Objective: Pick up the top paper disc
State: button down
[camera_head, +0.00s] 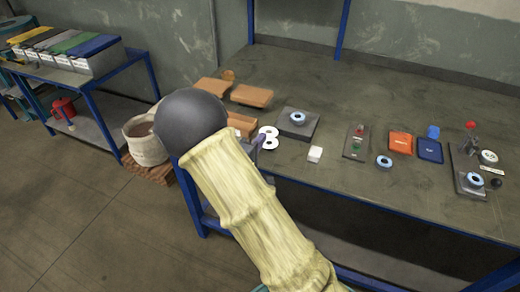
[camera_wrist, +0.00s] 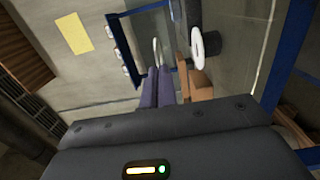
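Two white paper discs show close together in the head view, one (camera_head: 268,131) just above the other (camera_head: 271,144), near the table's front edge. In the wrist view a thin white disc (camera_wrist: 156,52) stands edge-on at the tips of my gripper (camera_wrist: 157,78). The purple fingers are close together with that disc between them. A second white disc with a dark centre hole (camera_wrist: 197,48) shows just to the right, apart from the fingers, by a dark round part. My gripper is mostly hidden behind my arm in the head view.
Wooden blocks (camera_head: 251,96) lie to the left on the grey table (camera_head: 400,95). The back of the table is clear.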

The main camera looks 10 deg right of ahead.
notch_tip(320, 180, up, 5)
jog(key=shift+f, duration=0.1)
